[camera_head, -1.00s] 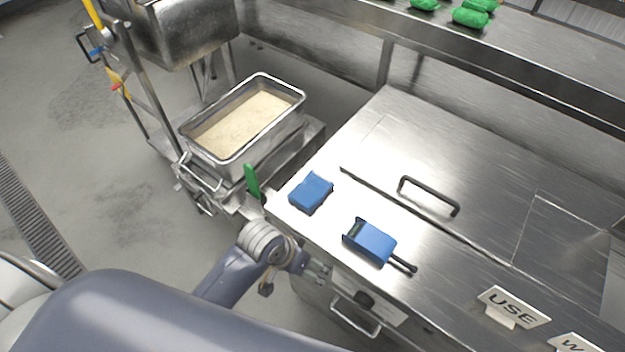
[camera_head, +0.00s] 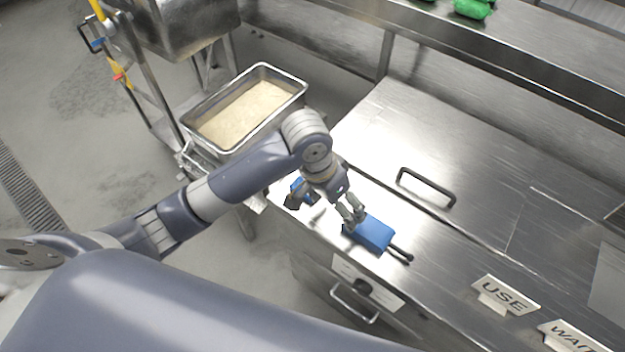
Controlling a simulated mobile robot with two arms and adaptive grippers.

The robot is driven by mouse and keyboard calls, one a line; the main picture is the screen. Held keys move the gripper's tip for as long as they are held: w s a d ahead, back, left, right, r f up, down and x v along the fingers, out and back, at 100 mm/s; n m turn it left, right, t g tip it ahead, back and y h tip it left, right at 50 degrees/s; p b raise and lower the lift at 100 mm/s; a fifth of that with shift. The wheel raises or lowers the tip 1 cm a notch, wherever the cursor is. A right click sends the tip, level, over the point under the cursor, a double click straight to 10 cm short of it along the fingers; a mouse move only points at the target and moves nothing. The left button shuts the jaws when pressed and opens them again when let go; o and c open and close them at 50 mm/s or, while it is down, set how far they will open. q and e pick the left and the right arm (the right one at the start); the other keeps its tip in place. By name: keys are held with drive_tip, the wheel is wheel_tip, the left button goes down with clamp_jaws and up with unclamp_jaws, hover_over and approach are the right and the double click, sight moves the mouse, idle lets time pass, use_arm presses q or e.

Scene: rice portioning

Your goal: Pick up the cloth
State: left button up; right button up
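The blue cloth (camera_head: 297,186) lies folded near the left front corner of the steel counter, mostly hidden behind my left gripper. My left gripper (camera_head: 322,213) is above the counter with its fingers spread apart. One finger overlaps the cloth in the picture and the other is close to the blue scoop (camera_head: 373,233). I cannot tell whether a finger touches either one. My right gripper is out of view.
The scoop has a black handle and lies just right of the cloth. A black lid handle (camera_head: 427,186) stands up from the counter (camera_head: 470,170). A metal pan of rice (camera_head: 262,66) is at the left. "USE" (camera_head: 504,292) and "WAIT" (camera_head: 575,335) signs are at lower right.

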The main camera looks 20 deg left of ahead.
use_arm(q)
drive_tip(key=w+a+r+n+g+y, duration=0.1)
drive_tip(key=w+a+r+n+y, duration=0.15)
drive_tip(key=w+a+r, duration=0.5)
drive_tip(key=shift+m, duration=0.25)
drive_tip(key=f, duration=0.3)
drive_tip(key=f+p, duration=0.1)
drive_tip(key=f, duration=0.1)
drive_tip(key=shift+w+a+f, duration=0.1)
drive_tip(key=shift+a, duration=0.2)
wheel_tip(320, 180, down, 5)
drive_tip(key=shift+r+p, duration=0.1)
drive_tip(key=shift+p, duration=0.85)
drive_tip(key=shift+w+f, duration=0.1)
drive_tip(key=shift+f, duration=0.25)
drive_tip(key=c, duration=1)
